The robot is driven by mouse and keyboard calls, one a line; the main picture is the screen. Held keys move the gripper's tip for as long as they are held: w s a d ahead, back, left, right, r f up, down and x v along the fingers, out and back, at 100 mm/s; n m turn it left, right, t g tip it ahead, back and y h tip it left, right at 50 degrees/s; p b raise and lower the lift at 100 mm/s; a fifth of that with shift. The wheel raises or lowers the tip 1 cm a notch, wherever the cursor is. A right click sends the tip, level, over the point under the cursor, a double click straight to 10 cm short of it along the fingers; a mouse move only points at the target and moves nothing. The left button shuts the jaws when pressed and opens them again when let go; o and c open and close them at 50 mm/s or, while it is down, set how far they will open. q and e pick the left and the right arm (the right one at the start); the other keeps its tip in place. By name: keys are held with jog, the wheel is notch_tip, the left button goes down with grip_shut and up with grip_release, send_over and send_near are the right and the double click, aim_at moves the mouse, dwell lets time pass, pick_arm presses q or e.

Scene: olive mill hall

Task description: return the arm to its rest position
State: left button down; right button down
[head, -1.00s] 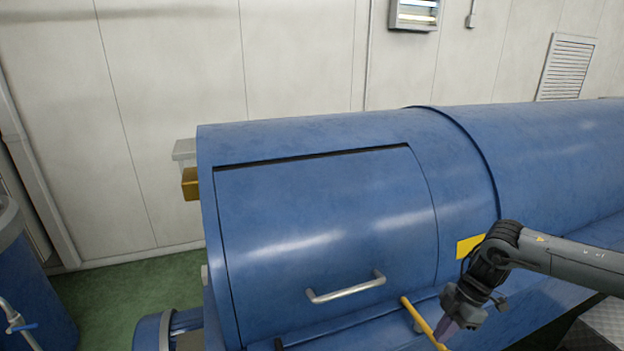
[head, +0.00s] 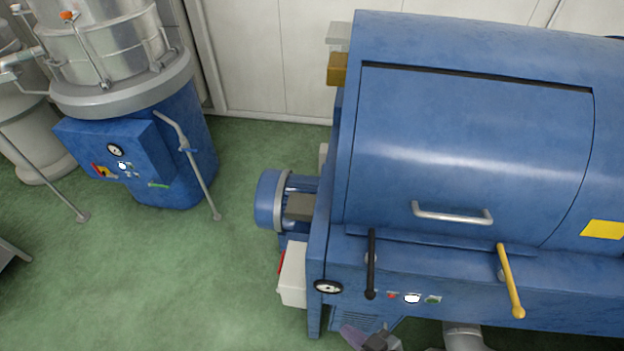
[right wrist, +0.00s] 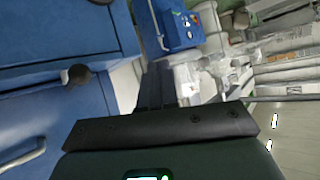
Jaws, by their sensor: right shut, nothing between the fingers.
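My right gripper (head: 358,338) shows at the bottom edge of the head view, below the front of the blue machine (head: 470,130). Its fingers are shut and empty, and most of the arm is out of the frame. In the right wrist view the dark fingers (right wrist: 157,88) are together, with nothing held. Blue panels and a dark knob (right wrist: 77,74) lie to the left of the fingers there. I cannot tell whether the gripper touches the machine. My left gripper is in neither view.
The machine's cover with its metal handle (head: 452,216) looks closed. A black lever (head: 371,265) and a yellow lever (head: 511,282) stick out in front. A steel tank on a blue base (head: 185,150) stands at the left. Green floor (head: 215,285) between them is open.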

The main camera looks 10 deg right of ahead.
jog(key=s+d+m+g+h, duration=0.4)
jog(key=s+d+g+h, duration=0.1)
jog(key=d, duration=0.5)
jog(key=shift+s+d+r+g+h, duration=0.15)
jog(key=shift+s+r+g+h, duration=0.25)
jog(key=shift+s+h, duration=0.6)
